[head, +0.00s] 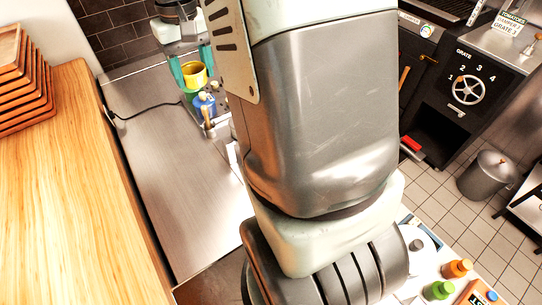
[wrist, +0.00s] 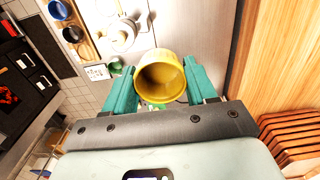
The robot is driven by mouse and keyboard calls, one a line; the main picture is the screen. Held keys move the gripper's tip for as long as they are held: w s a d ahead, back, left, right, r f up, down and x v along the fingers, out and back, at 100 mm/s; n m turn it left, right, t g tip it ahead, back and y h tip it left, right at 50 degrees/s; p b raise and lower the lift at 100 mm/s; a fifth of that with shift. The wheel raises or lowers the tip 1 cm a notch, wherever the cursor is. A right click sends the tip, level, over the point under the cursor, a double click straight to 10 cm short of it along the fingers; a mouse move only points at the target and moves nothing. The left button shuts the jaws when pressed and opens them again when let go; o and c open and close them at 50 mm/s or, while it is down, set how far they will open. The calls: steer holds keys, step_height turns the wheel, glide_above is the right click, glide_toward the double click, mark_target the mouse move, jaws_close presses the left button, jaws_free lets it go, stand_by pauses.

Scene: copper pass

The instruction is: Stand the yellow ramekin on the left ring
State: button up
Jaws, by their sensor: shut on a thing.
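The yellow ramekin (head: 194,77) is held between the teal fingers of my gripper (head: 192,84), over the far part of the steel counter in the head view. In the wrist view the yellow ramekin (wrist: 162,80) sits between both fingers of my gripper (wrist: 160,68), its open mouth facing the camera and its inside empty. My gripper is shut on it. I cannot make out the left ring in either view; my arm covers much of the head view's middle.
A blue object (head: 204,105) stands just below the ramekin in the head view. The steel counter (head: 180,170) is bare nearer me, with a dark cable at its left. Wooden trays (head: 25,85) are stacked on the wooden counter (head: 80,200). A blue bowl (wrist: 60,10) shows in the wrist view.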

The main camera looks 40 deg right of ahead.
steer(key=s+d+f, duration=0.3)
steer(key=d+f, duration=0.3)
steer(key=d, duration=0.1)
steer(key=s+d+f, duration=0.3)
steer(key=d+f, duration=0.2)
steer(key=d, duration=0.3)
step_height(320, 180, down, 14)
steer(key=shift+s+a+f, duration=0.1)
steer(key=shift+f, duration=2.2)
steer(key=shift+f, duration=0.1)
steer(key=o, duration=0.8)
step_height(320, 180, up, 12)
steer(key=shift+r, duration=0.1)
